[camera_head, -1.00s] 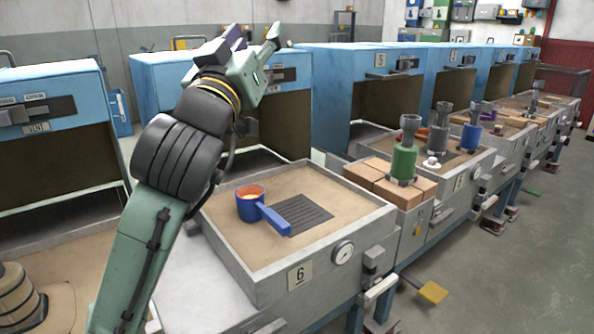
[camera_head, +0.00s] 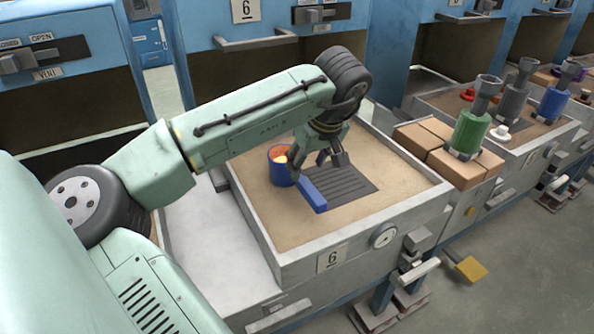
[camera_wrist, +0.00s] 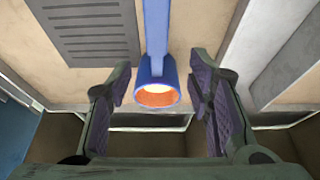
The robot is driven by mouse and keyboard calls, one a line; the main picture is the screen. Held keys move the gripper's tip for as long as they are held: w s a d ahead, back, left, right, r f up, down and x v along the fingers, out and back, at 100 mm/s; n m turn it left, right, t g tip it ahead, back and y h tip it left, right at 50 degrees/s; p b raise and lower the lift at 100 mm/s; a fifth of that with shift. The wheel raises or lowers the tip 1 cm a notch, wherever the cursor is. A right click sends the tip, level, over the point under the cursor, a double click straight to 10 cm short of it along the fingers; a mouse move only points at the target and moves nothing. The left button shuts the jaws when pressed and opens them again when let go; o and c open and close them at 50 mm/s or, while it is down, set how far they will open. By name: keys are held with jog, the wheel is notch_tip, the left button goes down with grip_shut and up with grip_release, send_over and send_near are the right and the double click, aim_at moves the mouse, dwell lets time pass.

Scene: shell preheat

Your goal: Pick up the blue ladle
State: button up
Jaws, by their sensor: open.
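The blue ladle sits in the tray of station 6, its round cup (camera_head: 279,170) holding a glowing orange content and its flat blue handle (camera_head: 313,194) pointing toward the front right. My gripper (camera_head: 326,160) is above the tray, over the ladle's handle side, and hides part of the handle's cup end. In the wrist view, the ladle (camera_wrist: 156,66) lies between my two open, purple-padded fingers (camera_wrist: 160,88), with its handle running up the picture. The fingers are apart from the ladle on both sides.
The station 6 tray (camera_head: 287,262) has a raised grey rim and a dark slotted grate (camera_head: 345,186) beside the ladle. Tan bricks (camera_head: 471,170) and a green burner-like canister (camera_head: 470,132) stand to the right. A blue oven housing (camera_head: 275,50) stands behind.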

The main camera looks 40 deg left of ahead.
aim_at(303, 180)
jog(key=p+x, duration=0.1)
jog(key=x, duration=0.8)
jog(key=shift+w+d+f+p, duration=0.15)
jog(key=shift+p, duration=0.2)
grip_shut()
